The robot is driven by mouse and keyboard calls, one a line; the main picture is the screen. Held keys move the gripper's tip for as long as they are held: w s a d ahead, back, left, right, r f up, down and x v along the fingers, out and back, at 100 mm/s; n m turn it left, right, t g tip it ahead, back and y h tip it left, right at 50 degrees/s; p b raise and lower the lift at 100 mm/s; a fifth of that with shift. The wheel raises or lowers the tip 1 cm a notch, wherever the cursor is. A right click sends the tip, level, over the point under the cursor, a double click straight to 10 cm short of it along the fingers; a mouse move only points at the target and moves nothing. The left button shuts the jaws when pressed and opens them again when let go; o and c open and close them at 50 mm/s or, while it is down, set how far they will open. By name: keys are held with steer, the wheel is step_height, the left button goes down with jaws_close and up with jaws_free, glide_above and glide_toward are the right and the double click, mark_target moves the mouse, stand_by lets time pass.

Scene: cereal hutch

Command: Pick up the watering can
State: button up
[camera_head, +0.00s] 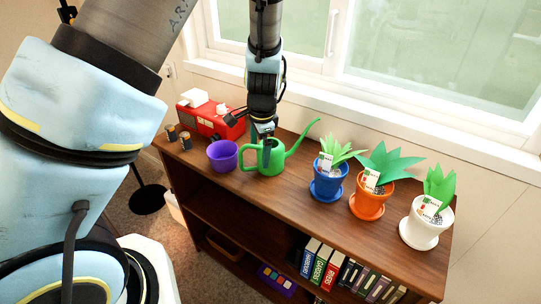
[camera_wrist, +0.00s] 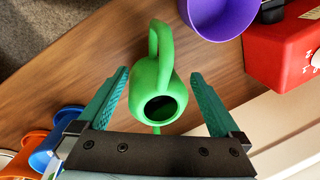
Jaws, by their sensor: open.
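The green watering can (camera_head: 275,161) stands upright on the wooden shelf top, its spout to the right and its handle to the left. My gripper (camera_head: 265,146) is over the can, pointing down. In the wrist view, the can (camera_wrist: 158,85) lies between the two open teal fingers of my gripper (camera_wrist: 160,92), with its handle at the top and its dark opening facing the camera. Gaps show between the fingers and the can's body. Most of the spout is hidden behind the gripper in the wrist view.
A purple pot (camera_head: 222,155) stands just left of the can, with a red box-like appliance (camera_head: 212,121) behind it. Blue (camera_head: 327,186), orange (camera_head: 369,203) and white (camera_head: 424,228) potted plants stand to the right. A window (camera_head: 440,60) is behind.

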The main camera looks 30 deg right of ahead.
jaws_close()
stand_by(0.7)
stand_by(0.6)
